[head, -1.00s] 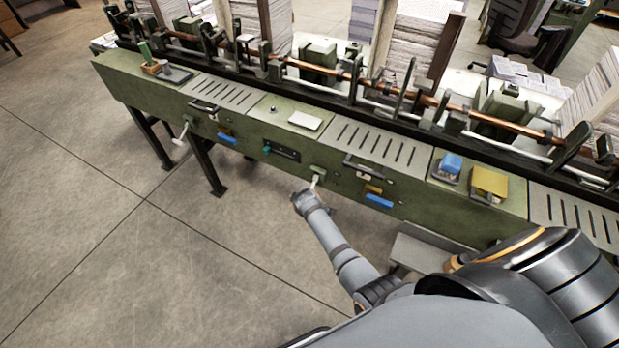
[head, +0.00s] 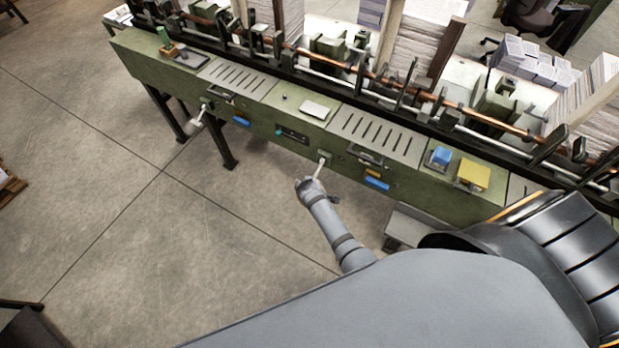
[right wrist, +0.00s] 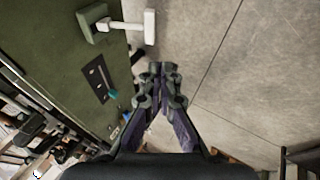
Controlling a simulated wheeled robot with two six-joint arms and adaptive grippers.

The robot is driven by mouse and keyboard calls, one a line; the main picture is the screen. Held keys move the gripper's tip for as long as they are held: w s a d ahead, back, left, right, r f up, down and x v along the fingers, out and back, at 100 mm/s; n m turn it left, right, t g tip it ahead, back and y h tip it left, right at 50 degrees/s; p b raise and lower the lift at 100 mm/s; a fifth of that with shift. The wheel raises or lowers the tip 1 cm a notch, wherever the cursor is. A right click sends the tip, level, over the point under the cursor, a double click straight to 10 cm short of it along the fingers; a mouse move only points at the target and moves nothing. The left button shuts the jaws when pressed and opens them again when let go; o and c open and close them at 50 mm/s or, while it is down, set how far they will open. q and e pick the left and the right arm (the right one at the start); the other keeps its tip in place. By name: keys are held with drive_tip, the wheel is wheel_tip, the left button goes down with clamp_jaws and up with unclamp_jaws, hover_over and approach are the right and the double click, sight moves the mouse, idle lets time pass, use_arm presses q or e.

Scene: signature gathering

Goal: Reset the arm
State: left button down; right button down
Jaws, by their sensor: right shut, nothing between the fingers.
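My right arm reaches from the lower right toward the front of a long green machine (head: 262,126). My right gripper (right wrist: 163,72) is shut and empty in the right wrist view, with its fingertips together. In the head view the right gripper (head: 310,184) is small and lies close to a pale lever (head: 320,168) on the machine's front panel. In the right wrist view this pale lever (right wrist: 149,26) stands beyond the fingertips with a gap between. My left gripper is in neither view.
Another pale lever (head: 197,118) sticks out farther left on the machine. Blue handles (head: 377,184) sit on the front panel. A grey tray (head: 408,228) juts out at the lower right.

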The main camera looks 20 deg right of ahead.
drive_tip(key=shift+s+a+r, duration=0.2)
drive_tip(key=shift+s+r, duration=0.1)
idle(0.4)
